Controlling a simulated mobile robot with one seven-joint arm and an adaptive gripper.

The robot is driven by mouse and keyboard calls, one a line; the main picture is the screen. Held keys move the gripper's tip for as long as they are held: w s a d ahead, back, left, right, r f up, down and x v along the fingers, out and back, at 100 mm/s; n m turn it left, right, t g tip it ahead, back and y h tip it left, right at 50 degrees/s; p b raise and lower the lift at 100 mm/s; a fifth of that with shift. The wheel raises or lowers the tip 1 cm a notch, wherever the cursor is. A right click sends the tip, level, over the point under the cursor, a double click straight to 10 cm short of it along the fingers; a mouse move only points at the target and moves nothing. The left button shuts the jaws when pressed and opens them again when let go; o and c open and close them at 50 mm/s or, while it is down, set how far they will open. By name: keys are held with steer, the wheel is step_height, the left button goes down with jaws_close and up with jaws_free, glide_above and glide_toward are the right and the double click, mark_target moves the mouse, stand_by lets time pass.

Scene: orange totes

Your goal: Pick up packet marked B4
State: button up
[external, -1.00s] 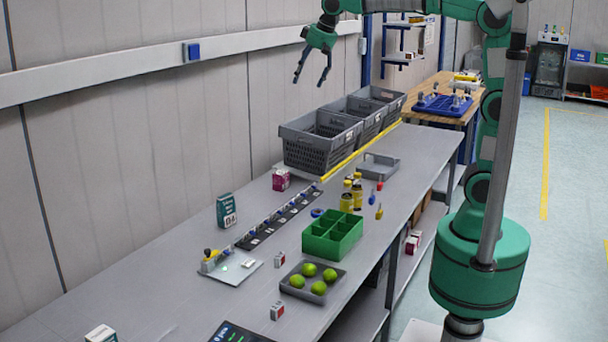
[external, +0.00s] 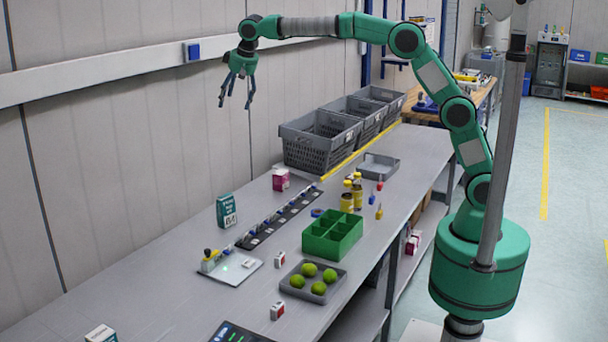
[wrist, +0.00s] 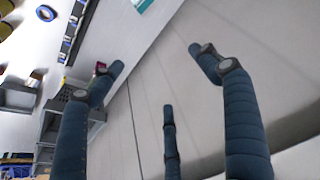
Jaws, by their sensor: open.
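The packet marked B4 appears to be the teal and white box (external: 226,210) standing upright on the grey bench near the wall in the external view; its print is small. Part of a teal and white box (wrist: 142,4) shows at the top edge of the wrist view. My gripper (external: 236,104) is open and empty, its fingers pointing down. It is high above the bench, near the wall and well above the box. In the wrist view its fingers (wrist: 165,100) are spread with nothing between them.
Grey crates (external: 310,155) line the back of the bench (external: 150,285). A magenta box (external: 281,180), a dark strip with small parts (external: 285,215), a green divided bin (external: 332,240) and a tray of green balls (external: 335,288) stand right of the teal box. The bench left of it is mostly clear.

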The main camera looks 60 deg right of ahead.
mark_target(229, 203)
steer(key=w+f, duration=0.1)
steer(key=f, duration=1.3)
steer(key=w+a+f, duration=0.1)
steer(key=f, duration=1.3)
steer(key=w+a+f, duration=0.1)
steer(key=f, duration=1.3)
steer(key=shift+w+a+f, duration=0.1)
steer(key=shift+w+a, duration=0.1)
steer(key=shift+w, duration=0.05)
steer(key=shift+b+x, duration=0.35)
steer(key=shift+x, duration=2.1)
steer(key=c, duration=1.7)
